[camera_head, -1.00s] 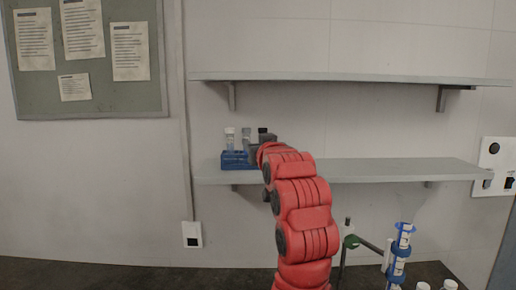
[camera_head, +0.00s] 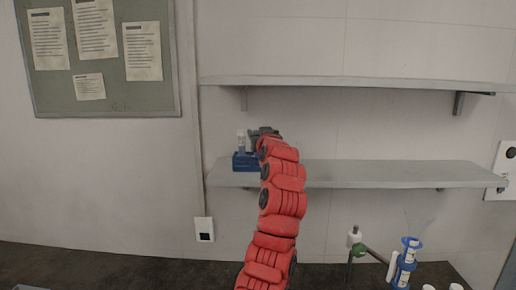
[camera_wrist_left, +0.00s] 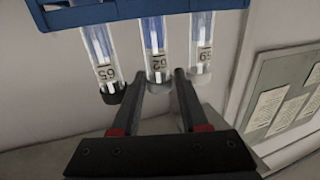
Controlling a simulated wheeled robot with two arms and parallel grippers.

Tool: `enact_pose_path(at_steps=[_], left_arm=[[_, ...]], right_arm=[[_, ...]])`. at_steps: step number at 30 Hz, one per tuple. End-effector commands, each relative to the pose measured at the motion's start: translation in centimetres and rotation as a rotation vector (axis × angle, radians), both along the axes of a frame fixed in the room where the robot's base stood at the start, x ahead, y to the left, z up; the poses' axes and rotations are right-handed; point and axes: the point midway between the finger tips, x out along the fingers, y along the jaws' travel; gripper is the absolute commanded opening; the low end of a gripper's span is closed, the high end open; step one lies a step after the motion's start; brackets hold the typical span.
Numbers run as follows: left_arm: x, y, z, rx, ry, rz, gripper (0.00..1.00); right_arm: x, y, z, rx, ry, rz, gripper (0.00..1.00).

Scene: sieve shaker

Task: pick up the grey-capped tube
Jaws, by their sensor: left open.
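The grey-capped tube (camera_wrist_left: 158,60), marked 62, stands in the middle of the blue rack (camera_wrist_left: 130,11), which appears upside down in the left wrist view. My left gripper (camera_wrist_left: 159,76) is open, with one finger on each side of the grey cap; I cannot tell whether they touch it. In the head view the left gripper (camera_head: 264,132) is at the rack (camera_head: 246,161) on the lower shelf and hides most of the tubes. My right gripper is not in view.
A black-capped tube (camera_wrist_left: 101,50) and a white-capped tube (camera_wrist_left: 202,40) flank the middle one closely. The lower shelf (camera_head: 390,172) is clear to the right. An upper shelf (camera_head: 350,82) runs above.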

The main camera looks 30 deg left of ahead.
Motion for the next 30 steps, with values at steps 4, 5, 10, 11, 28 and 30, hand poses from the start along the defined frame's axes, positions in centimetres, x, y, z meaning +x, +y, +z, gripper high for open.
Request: enact_pose_path(at_steps=[4,5,10,11,28,30], left_arm=[[1.5,1.6,0.6,0.0,0.004,0.001,0.44],[1.8,1.8,0.4,0.0,0.006,0.001,0.44],[2.4,2.5,0.2,-0.001,0.004,0.0,0.44],[2.5,2.5,0.2,-0.001,0.002,-0.001,0.44],[2.4,2.5,0.1,-0.001,0.002,0.0,0.0],[2.4,2.5,0.1,-0.001,0.002,0.0,0.0]], right_arm=[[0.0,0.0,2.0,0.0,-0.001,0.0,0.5],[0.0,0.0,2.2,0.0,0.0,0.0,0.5],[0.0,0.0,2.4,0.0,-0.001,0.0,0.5],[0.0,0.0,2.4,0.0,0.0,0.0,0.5],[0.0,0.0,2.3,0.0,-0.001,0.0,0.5],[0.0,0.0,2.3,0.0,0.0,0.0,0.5]])
